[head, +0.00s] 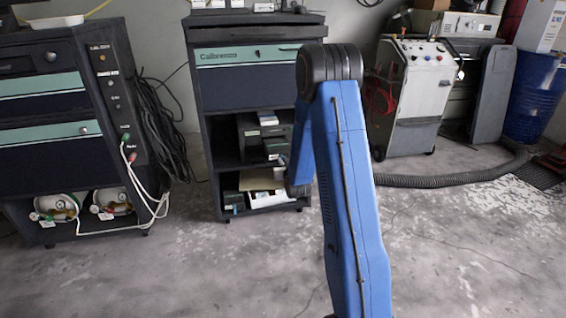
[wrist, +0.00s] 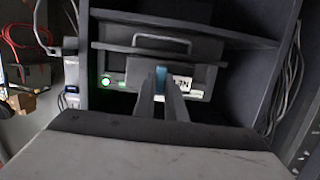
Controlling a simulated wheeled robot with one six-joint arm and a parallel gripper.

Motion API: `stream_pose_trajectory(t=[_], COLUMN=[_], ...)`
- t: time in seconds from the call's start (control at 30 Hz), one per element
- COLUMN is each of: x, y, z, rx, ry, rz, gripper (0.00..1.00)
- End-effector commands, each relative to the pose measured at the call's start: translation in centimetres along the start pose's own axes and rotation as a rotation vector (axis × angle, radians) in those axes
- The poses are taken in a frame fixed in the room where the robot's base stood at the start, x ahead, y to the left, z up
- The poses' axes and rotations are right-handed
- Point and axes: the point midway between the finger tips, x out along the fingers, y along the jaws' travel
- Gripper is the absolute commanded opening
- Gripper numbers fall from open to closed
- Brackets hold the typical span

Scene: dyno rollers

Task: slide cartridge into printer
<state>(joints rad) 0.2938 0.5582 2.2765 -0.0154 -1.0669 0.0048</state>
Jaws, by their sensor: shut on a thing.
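The printer, a dark grey unit with a handle-like bar (wrist: 160,42) on top and a green lit ring button (wrist: 105,81), sits on a cabinet shelf in the wrist view. My gripper (wrist: 161,92) points at its front. It is shut on a small blue piece, apparently the cartridge (wrist: 161,74), between the fingertips. The cartridge's far end is at the printer's front; I cannot tell whether it is inside the slot. A white label (wrist: 182,82) shows just right of the fingers.
The open-shelved cabinet (head: 247,87) holds boxes and papers on its lower shelves. Shelf walls (wrist: 245,85) stand close on the right, with cables (wrist: 290,75) beyond. Another cabinet (head: 60,135) stands left, a grey-white machine (head: 418,85) right. Open concrete floor (head: 200,270) lies in front.

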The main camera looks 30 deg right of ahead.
Motion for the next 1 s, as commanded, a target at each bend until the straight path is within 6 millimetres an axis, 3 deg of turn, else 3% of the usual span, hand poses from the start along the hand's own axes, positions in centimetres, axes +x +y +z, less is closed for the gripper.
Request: stream_pose_trajectory(t=[0.57,1.0], x=[0.0,1.3], y=[0.0,0.0], z=[-0.1,-0.3], rx=[0.0,0.0], ry=[0.002,0.002], rz=[0.0,0.0], gripper=[0.0,0.0])
